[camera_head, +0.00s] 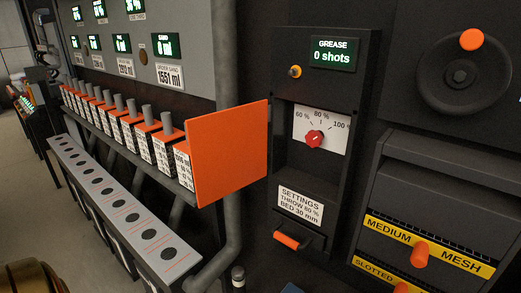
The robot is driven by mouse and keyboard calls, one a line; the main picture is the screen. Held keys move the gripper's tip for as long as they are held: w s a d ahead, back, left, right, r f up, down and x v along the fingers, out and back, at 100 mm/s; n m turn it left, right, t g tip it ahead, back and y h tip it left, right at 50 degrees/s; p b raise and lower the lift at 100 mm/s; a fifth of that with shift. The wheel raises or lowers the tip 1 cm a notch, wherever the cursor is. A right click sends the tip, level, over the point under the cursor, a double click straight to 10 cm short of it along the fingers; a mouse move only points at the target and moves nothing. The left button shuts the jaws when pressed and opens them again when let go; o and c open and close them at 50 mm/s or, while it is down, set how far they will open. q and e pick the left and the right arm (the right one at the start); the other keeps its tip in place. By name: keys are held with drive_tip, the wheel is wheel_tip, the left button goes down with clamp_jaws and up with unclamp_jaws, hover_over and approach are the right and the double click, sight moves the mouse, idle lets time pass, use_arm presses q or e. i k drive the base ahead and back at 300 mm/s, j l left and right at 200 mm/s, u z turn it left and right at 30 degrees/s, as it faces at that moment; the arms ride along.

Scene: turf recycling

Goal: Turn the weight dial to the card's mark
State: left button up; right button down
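No dial labelled as weight can be read in the head view. A red dial knob (315,138) sits on a white scale plate (335,145) marked 60, 80 and 100 %. Which mark the knob points to is too small to tell. A white card (300,204) below it reads "SETTINGS, THROW 60 %, BED 30 mm"; I see no weight line on it. Neither of my grippers shows in this view.
A green display (334,53) reads "GREASE 0 shots". A large orange panel (230,152) juts out left of the dial. A black handwheel (463,72) and a slotted unit labelled "MEDIUM MESH" (425,246) stand at right. Orange-topped blocks (120,125) line the left.

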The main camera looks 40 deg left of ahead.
sight(314, 139)
drive_tip(key=j+z, duration=0.3)
drive_tip(key=k+j+z, duration=0.25)
drive_tip(key=j, duration=0.25)
drive_tip(key=j+z, duration=0.3)
drive_tip(key=j, duration=0.45)
drive_tip(key=k+j+z, duration=0.1)
drive_tip(key=j, duration=0.35)
drive_tip(key=k+j, duration=0.15)
drive_tip(key=j, duration=0.3)
drive_tip(key=j+z, duration=0.1)
drive_tip(key=j, duration=0.35)
drive_tip(key=k+j, duration=0.15)
drive_tip(key=j, duration=0.3)
drive_tip(key=k+j, duration=0.15)
drive_tip(key=k, duration=0.45)
